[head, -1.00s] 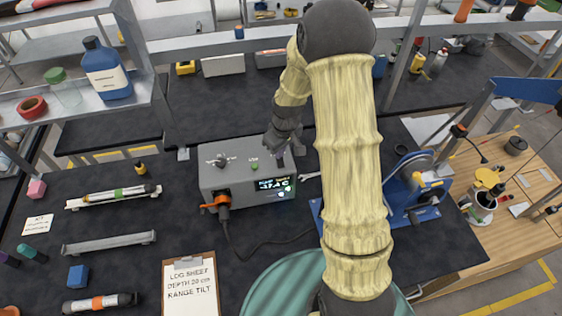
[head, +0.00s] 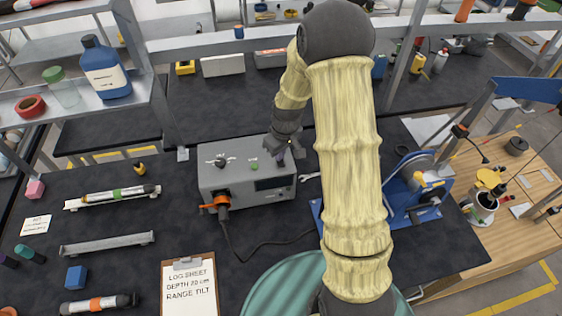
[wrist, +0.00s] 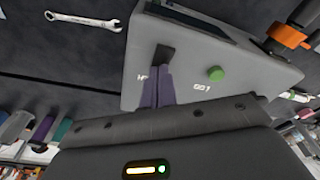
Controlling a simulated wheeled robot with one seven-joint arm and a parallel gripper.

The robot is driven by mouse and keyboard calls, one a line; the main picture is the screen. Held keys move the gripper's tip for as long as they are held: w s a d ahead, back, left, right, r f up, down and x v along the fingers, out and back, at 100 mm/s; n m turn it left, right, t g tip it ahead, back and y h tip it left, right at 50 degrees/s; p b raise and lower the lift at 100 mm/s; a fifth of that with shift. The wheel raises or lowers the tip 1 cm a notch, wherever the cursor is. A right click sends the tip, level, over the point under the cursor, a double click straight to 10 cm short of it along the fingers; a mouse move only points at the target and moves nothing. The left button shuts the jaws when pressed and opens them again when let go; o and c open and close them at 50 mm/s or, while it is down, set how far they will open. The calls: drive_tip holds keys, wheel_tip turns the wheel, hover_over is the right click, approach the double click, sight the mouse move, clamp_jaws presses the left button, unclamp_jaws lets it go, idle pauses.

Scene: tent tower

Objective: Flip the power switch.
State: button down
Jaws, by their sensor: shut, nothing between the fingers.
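The grey instrument box (head: 236,180) stands on the dark bench, with a dark front display (head: 272,184) showing nothing lit. In the wrist view, a black switch lever (wrist: 166,52) stands on the box's top, beside a green button (wrist: 215,73). My gripper (wrist: 159,72) has its purple fingers shut with nothing between them. The fingertips are right at the lever, seemingly touching it. In the head view my gripper (head: 283,158) is over the right part of the box top and hides the switch. The green button also shows there (head: 254,166).
An orange connector (head: 216,202) with a black cable is on the box's front left. A wrench (head: 310,177) lies right of the box. A blue machine (head: 415,195) stands farther right. A clipboard (head: 189,287) and several tubes lie in front and left.

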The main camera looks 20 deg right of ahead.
wheel_tip(320, 180, up, 7)
drive_tip(key=p, duration=0.5)
idle(0.6)
idle(0.4)
drive_tip(key=s+r+m+t+b, duration=0.1)
drive_tip(key=s+m+b, duration=0.4)
drive_tip(key=s, duration=1.3)
drive_tip(key=b, duration=0.4)
drive_tip(key=shift+r+h, duration=0.2)
drive_tip(key=shift+h, duration=0.2)
drive_tip(key=shift+s, duration=0.1)
